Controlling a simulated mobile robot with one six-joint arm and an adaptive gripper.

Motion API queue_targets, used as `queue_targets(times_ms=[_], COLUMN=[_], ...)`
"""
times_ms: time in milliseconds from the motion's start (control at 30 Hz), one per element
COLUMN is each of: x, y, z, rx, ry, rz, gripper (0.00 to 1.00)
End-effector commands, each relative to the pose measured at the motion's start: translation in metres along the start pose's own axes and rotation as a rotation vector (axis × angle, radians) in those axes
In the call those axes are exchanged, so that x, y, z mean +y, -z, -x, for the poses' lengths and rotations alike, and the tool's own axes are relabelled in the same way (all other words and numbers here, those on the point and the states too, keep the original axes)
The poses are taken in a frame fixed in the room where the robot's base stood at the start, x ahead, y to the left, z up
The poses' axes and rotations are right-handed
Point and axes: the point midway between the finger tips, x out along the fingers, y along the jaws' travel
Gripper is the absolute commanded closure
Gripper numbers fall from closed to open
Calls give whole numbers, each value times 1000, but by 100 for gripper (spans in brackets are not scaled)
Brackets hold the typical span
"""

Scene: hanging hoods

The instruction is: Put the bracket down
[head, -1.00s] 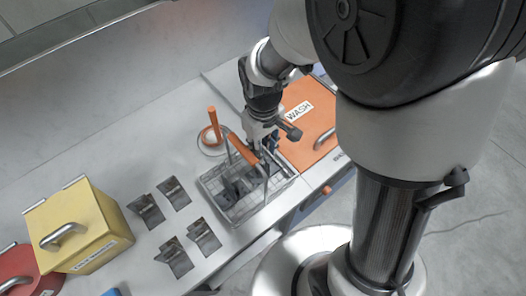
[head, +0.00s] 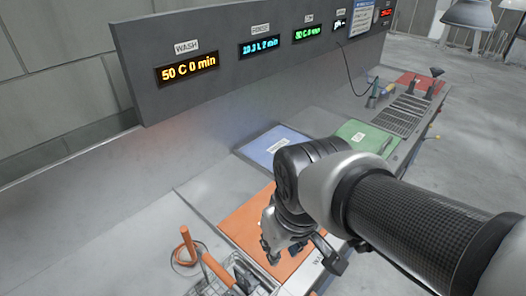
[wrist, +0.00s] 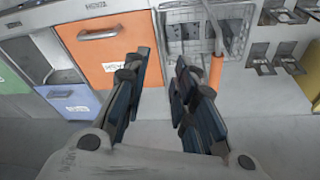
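My gripper (wrist: 158,85) shows in the wrist view with its dark fingers spread apart and no bracket visible between them. It also shows in the head view (head: 287,245), above the orange WASH lid and beside the wire basket (head: 207,287). In the wrist view the wire basket (wrist: 190,14) is just beyond the fingertips, with its orange handle (wrist: 215,72) to the right. Several dark metal brackets (wrist: 263,56) lie on the counter at the right. The basket's inside is partly hidden, so I cannot tell which brackets are in it.
The orange lid (head: 245,215) is beside the basket. A blue lid (head: 275,145) and a green lid (head: 365,137) lie farther along the bench. A grey panel with displays (head: 250,50) rises behind.

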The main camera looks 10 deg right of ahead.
Motion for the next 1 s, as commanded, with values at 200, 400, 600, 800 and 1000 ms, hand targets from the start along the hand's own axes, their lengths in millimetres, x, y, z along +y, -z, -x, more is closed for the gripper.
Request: queue_targets(times_ms=[200,400,600,800,1000], x=[15,18,18,18,18], y=[-44,-59,-59,-59,-59], z=[36,43,43,44,44], rx=[118,152,152,153,153], ry=[-36,-47,-47,-47,-47], rz=[-164,-218,-219,-218,-218], gripper=[75,75,75,75,75])
